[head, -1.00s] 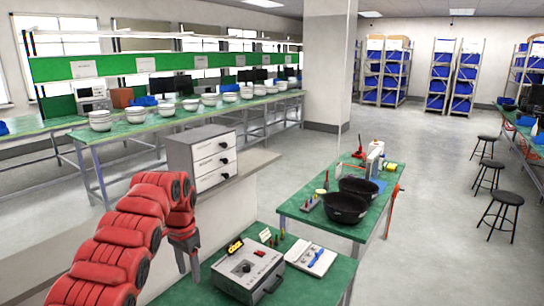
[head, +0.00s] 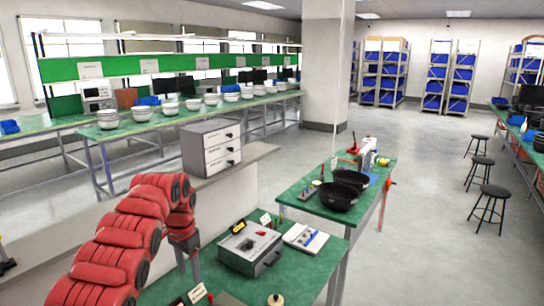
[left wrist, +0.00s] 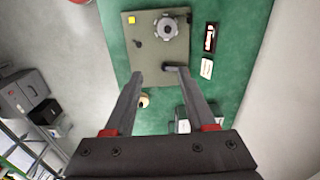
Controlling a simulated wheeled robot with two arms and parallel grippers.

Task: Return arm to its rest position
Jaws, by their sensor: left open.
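My left arm (head: 125,240), red and segmented, comes in from the lower left of the head view, bent with its gripper pointing down. The left gripper (head: 187,266) hangs beside the grey instrument box (head: 240,262), at its left. In the left wrist view the left gripper (left wrist: 155,72) has its two dark fingers spread apart, with nothing held between them. Beyond the fingertips is an olive panel (left wrist: 150,50) with a grey knob (left wrist: 166,26) and a yellow square (left wrist: 131,19). My right gripper is not in view.
The near green bench (head: 295,280) also holds a white tray (head: 306,238). A grey drawer cabinet (head: 212,148) stands on a pale ledge behind the arm. A farther bench carries black bowls (head: 340,195). Open floor (head: 420,230) lies to the right.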

